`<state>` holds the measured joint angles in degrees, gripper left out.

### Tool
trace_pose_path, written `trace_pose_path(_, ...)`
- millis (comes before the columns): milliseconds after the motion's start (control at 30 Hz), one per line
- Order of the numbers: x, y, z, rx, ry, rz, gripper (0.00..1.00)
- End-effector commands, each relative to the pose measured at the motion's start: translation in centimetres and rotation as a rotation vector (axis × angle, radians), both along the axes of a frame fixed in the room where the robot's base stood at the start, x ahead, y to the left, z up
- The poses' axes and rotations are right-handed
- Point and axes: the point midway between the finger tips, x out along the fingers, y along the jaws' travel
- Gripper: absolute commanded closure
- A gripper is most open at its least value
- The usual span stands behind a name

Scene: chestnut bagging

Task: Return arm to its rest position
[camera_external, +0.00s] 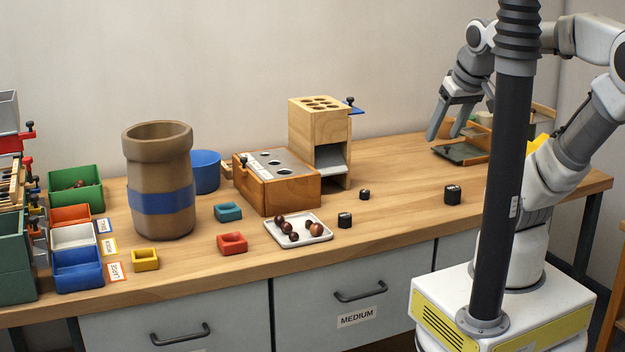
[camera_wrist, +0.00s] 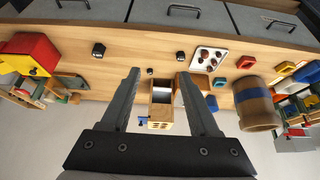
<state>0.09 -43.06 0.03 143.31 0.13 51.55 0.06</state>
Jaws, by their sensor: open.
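My gripper (camera_external: 451,118) is open and empty. It hangs in the air above the right part of the wooden bench (camera_external: 395,222), apart from everything on it. In the wrist view the two dark fingers of my gripper (camera_wrist: 160,95) are spread wide, with nothing between them touching. Several chestnuts (camera_external: 299,230) lie on a small white tray (camera_external: 272,228) near the bench's front middle. The tray also shows in the wrist view (camera_wrist: 199,68).
A wooden tower with holes (camera_external: 306,122) and a wooden box with a grey perforated top (camera_external: 275,192) stand mid-bench. A brown barrel-like pot (camera_external: 158,170) with a blue band stands left. Small black weights (camera_external: 452,194) lie in front. Colored bins (camera_external: 78,269) fill the left end.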

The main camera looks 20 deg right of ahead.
Motion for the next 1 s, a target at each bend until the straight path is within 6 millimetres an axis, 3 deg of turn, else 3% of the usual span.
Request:
trace_pose_path(267, 0.0, 0.0, 1.3, -0.002, 0.0, 0.001, 0.38)
trace_pose_path(367, 0.0, 0.0, 3.0, -0.002, 0.0, 0.002, 0.38)
trace_pose_path(800, 0.0, 0.0, 13.7, -0.002, 0.0, 0.002, 0.38)
trace_pose_path(1000, 0.0, 0.0, 14.6, -0.002, 0.001, 0.002, 0.38)
